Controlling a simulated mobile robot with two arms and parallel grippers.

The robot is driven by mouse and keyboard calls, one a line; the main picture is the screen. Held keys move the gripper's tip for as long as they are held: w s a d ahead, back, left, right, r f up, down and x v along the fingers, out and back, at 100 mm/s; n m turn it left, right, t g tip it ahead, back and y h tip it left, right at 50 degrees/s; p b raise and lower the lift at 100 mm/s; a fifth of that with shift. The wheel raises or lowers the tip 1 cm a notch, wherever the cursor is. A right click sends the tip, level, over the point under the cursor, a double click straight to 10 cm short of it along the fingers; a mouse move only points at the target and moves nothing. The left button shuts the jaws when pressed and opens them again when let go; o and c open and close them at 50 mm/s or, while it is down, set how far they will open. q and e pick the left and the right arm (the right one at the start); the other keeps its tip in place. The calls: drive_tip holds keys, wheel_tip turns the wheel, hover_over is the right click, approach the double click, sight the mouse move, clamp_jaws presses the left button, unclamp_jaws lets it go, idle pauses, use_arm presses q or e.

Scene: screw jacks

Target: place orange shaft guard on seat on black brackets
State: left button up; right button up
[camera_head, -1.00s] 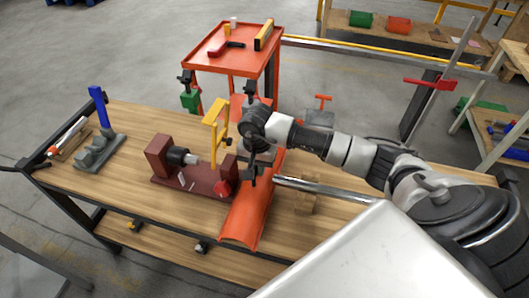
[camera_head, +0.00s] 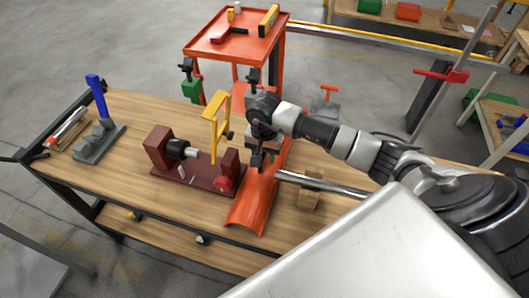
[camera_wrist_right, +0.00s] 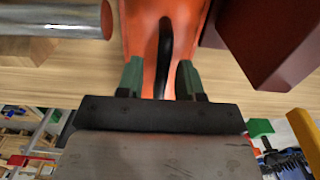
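The orange shaft guard (camera_head: 257,197) is a long curved channel lying across the wooden bench, right of a dark red fixture; it also shows in the right wrist view (camera_wrist_right: 143,30). A black handle (camera_wrist_right: 165,50) rises from it. My right gripper (camera_head: 262,163) is over the guard's middle. In the right wrist view its green fingers (camera_wrist_right: 159,80) stand apart on either side of the handle, with a gap visible at least on the left. The arm and gripper hide part of the guard. I cannot make out the seat on black brackets. My left gripper is not in view.
The dark red fixture (camera_head: 190,179) with a yellow upright (camera_head: 216,120) stands close left of the guard. A metal shaft (camera_head: 325,184) on a wooden block (camera_head: 311,196) lies close right. A grey stand with blue handle (camera_head: 98,95) is far left. An orange cart (camera_head: 225,50) stands behind.

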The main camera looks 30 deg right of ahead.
drive_tip(key=shift+r, duration=0.1)
drive_tip(key=shift+r, duration=0.15)
drive_tip(key=shift+o, duration=0.3)
wheel_tip(320, 180, up, 11)
drive_tip(key=b, duration=0.6)
drive_tip(key=shift+w+d+r+b, duration=0.1)
drive_tip(key=shift+w+d+b, duration=0.05)
drive_tip(key=shift+d+b, duration=0.25)
wheel_tip(320, 180, down, 5)
drive_tip(key=shift+a+r+p, duration=0.1)
drive_tip(key=shift+r+p, duration=0.05)
drive_tip(key=shift+p, duration=0.2)
drive_tip(key=shift+a+f+p, duration=0.2)
drive_tip(key=shift+f+p, duration=0.1)
drive_tip(key=shift+f, duration=1.05)
drive_tip(key=shift+a+f+p, duration=0.15)
drive_tip(key=shift+f+p, duration=0.1)
drive_tip(key=shift+f, duration=1.1)
clamp_jaws()
drive_tip(key=shift+r, duration=0.15)
